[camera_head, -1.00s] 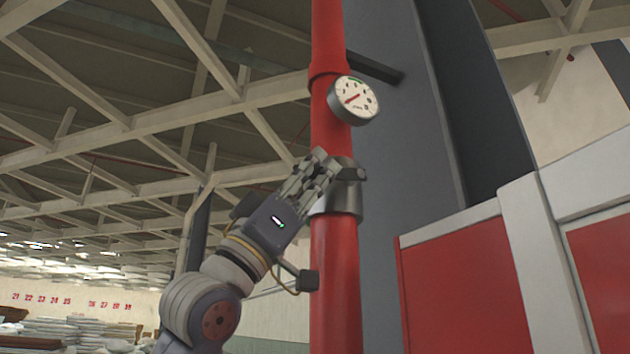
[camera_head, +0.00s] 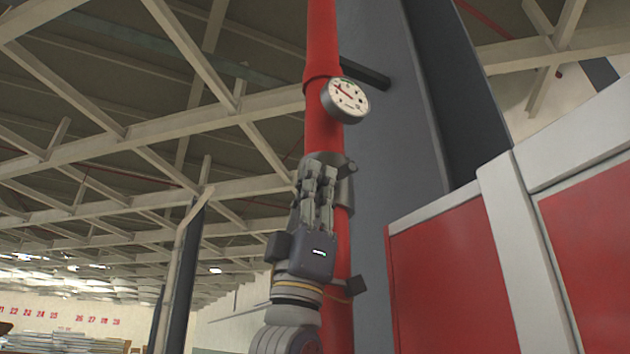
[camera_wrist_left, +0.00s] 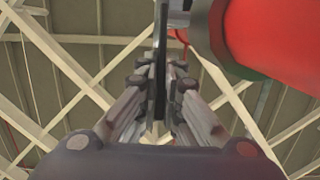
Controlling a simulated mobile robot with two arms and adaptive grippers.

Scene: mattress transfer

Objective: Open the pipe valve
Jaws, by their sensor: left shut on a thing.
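A red pipe (camera_head: 322,125) runs up the middle of the head view and also shows at the upper right of the left wrist view (camera_wrist_left: 275,40). A grey valve (camera_head: 346,183) sits around it. A round white pressure gauge (camera_head: 347,98) is above the valve, its needle pointing to the upper left. My left gripper (camera_head: 320,176) is upright in front of the valve, shut on the thin dark valve handle (camera_wrist_left: 160,55), which shows between the fingers in the left wrist view. The fingers hide most of the handle in the head view. My right gripper is not in view.
A grey column (camera_head: 385,160) stands behind the pipe. Red panels with pale frames (camera_head: 450,280) fill the lower right. Beige roof beams (camera_head: 100,150) are overhead. The space left of the pipe looks open, with stacked goods far off.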

